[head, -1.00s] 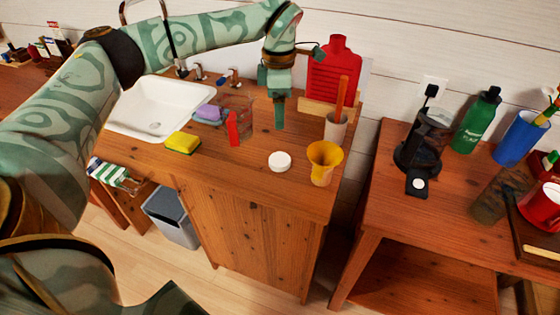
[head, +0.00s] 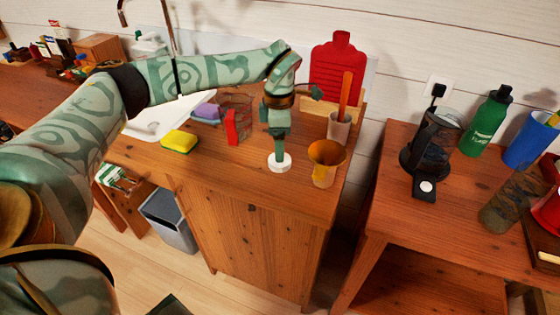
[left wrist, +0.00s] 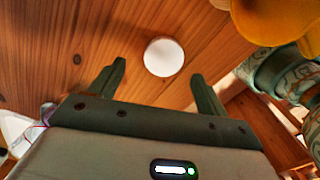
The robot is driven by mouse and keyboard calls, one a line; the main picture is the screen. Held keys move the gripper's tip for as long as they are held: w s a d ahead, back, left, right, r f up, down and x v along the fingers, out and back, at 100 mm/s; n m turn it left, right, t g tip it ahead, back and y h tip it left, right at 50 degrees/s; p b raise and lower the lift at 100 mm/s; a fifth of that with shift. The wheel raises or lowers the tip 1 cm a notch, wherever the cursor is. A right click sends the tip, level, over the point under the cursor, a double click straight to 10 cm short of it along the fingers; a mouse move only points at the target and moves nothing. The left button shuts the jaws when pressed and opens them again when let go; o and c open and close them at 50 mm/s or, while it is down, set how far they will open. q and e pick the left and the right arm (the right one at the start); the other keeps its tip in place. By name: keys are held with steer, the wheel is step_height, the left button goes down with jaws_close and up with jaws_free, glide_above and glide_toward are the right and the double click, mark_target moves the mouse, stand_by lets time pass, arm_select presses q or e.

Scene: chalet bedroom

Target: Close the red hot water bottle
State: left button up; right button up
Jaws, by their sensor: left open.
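The red hot water bottle (head: 338,72) stands upright in a wooden holder (head: 317,106) at the back of the counter. Its neck is at the top, and I cannot tell whether anything closes it. A round white cap (head: 280,168) lies flat on the counter near the front edge. My left gripper (head: 280,156) points down over the cap. In the left wrist view, my left gripper (left wrist: 159,70) is open and empty, with the cap (left wrist: 164,57) showing between and beyond its fingertips. My right gripper is not in view.
A yellow funnel (head: 326,152) stands just right of the cap. Behind it is a cup (head: 339,128) with an orange-handled tool. A yellow sponge (head: 180,141), wire holder and red item (head: 231,127) stand left. The counter's front edge is close.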

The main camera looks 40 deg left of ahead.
arm_select(q)
steer(key=f+b, duration=0.1)
steer(key=f, duration=0.1)
steer(key=f+b, duration=0.1)
steer(key=f, duration=0.2)
steer(key=shift+s+d+f, duration=0.2)
steer(key=shift+r, duration=0.15)
steer(key=c, duration=1)
